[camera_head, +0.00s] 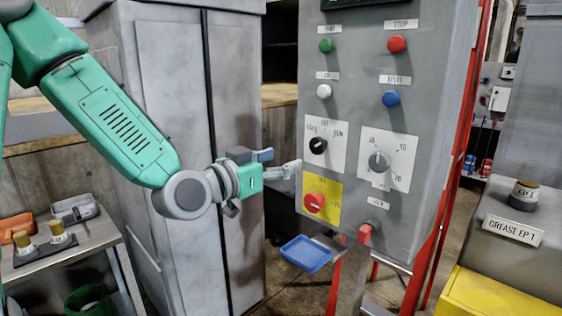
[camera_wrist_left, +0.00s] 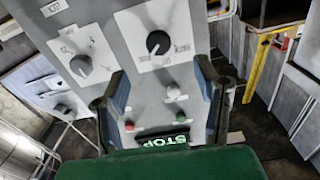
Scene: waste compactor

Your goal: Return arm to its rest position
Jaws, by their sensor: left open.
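My left arm comes in from the left in the head view. Its gripper (camera_head: 280,163) is open and empty, just left of the grey control panel (camera_head: 435,150). No contact with the panel can be made out. In the left wrist view the two fingers (camera_wrist_left: 160,105) stand apart, with the panel (camera_wrist_left: 120,50) beyond them. The panel carries a black rotary knob (camera_head: 318,146), a grey rotary knob (camera_head: 379,161), and green (camera_head: 326,45), red (camera_head: 397,44), white (camera_head: 324,91) and blue (camera_head: 392,98) buttons. A red switch (camera_head: 314,202) sits on a yellow plate. My right gripper does not show.
A grey cabinet (camera_head: 165,60) stands behind my left arm. A blue tray (camera_head: 306,254) sits below the panel. A side table (camera_head: 85,262) at the left holds small parts. A red frame (camera_head: 462,130) supports the panel. A machine labelled grease (camera_head: 512,230) is at the right.

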